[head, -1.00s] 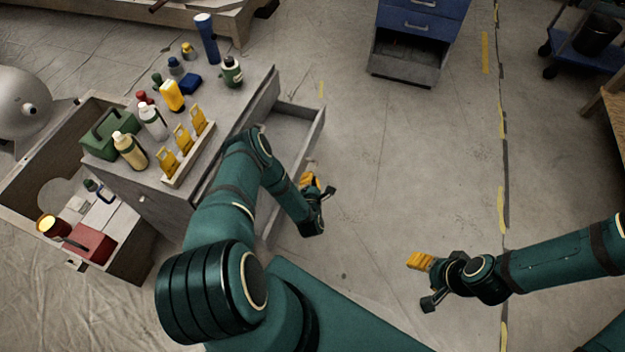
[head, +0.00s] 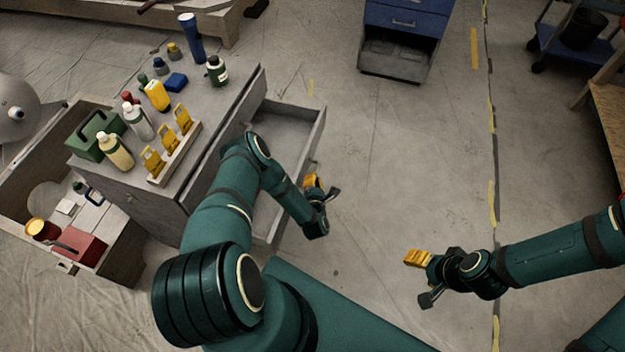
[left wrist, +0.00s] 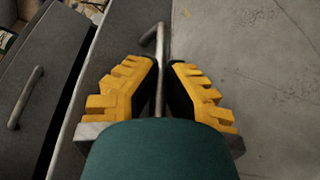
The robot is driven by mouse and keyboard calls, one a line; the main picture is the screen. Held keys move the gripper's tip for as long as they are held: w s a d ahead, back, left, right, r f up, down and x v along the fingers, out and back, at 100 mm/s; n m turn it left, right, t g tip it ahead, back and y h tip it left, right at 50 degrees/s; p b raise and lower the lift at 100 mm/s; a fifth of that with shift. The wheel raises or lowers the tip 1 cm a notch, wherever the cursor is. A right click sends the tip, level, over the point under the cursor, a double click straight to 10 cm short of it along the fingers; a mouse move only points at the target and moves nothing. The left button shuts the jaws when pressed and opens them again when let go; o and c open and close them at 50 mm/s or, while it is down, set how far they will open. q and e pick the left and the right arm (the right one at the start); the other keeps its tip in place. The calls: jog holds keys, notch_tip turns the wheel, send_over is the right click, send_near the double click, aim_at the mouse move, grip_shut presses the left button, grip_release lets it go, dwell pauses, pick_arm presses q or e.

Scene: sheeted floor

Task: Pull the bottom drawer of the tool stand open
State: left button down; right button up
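The grey tool stand (head: 160,205) is at the left in the head view, with bottles and tools on its top. Its low drawer (head: 312,135) is pulled well out to the right, and its empty-looking inside shows. My left gripper (head: 322,197) is at the drawer's front. In the left wrist view the drawer's bar handle (left wrist: 159,42) runs between the yellow fingers of my left gripper (left wrist: 164,85), which are close on both sides of it. A higher closed front with another handle (left wrist: 25,98) shows at the left. My right gripper (head: 427,278) is open and empty over the floor.
A blue drawer cabinet (head: 405,18) is at the back, a blue cart (head: 565,45) at the upper right. The floor between is clear.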

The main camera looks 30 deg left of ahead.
pick_arm(q)
jog(key=shift+s+f, duration=0.1)
jog(key=shift+f, duration=0.05)
jog(key=c, duration=1)
grip_release()
jog(key=v, duration=1.2)
